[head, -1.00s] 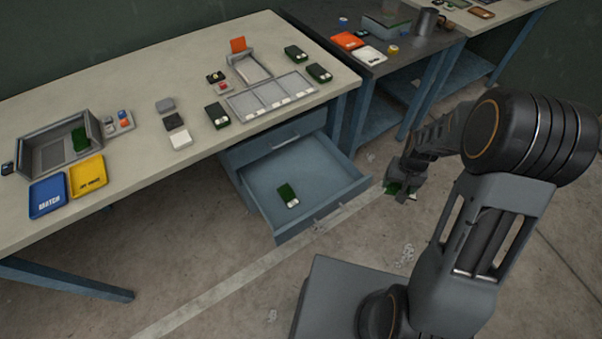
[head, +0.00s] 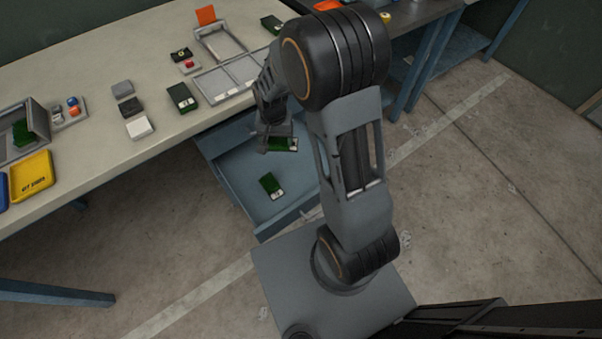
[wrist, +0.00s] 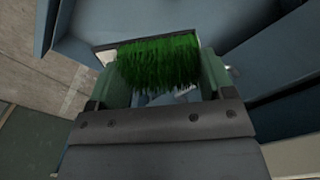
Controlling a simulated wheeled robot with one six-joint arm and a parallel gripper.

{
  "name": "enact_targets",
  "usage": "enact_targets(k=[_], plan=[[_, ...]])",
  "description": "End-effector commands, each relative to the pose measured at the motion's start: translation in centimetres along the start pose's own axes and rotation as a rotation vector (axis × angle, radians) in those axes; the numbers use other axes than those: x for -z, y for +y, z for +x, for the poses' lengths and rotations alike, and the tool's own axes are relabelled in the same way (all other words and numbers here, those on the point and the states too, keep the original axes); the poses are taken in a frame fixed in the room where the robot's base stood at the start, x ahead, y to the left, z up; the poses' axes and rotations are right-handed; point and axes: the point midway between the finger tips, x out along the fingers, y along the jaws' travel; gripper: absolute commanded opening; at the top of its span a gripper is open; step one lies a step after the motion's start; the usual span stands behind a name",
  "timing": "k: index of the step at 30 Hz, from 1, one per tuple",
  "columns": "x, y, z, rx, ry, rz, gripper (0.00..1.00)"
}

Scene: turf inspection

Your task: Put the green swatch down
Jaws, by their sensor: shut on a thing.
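My gripper (head: 278,142) is shut on a green swatch (head: 284,144) and holds it over the open drawer (head: 229,180). In the wrist view the held green swatch (wrist: 158,64) shows its grass-like pile and a pale edge between the two fingers (wrist: 161,88). Another green swatch (head: 268,183) with a white label lies on the drawer floor, apart from the held one. More green swatches lie on the bench, one (head: 182,97) left of the grey tray and one (head: 271,24) behind it. The gap between the held swatch and the drawer floor is hard to judge.
A grey compartment tray (head: 222,82) stands on the bench (head: 150,60) above the drawer. A grey block (head: 122,89), a black block (head: 130,106) and a white block (head: 139,127) lie to its left, with a yellow tray (head: 31,177) further left. The drawer's left floor is bare.

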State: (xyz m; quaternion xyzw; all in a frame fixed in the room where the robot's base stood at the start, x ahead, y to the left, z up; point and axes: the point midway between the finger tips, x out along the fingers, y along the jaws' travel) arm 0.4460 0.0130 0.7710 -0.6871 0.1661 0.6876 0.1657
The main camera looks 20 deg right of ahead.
Motion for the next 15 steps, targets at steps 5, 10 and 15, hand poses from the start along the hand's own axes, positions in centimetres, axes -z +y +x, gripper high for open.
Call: enact_targets(k=[5, 10, 15], plan=[[-0.9, -1.1, 5.1, 0.004, 0.004, 0.319, 0.50], [-1.7, -1.6, 7.2, 0.004, 0.003, 0.585, 0.50], [-2.3, -1.8, 8.4, 0.003, 0.002, 0.774, 0.50]])
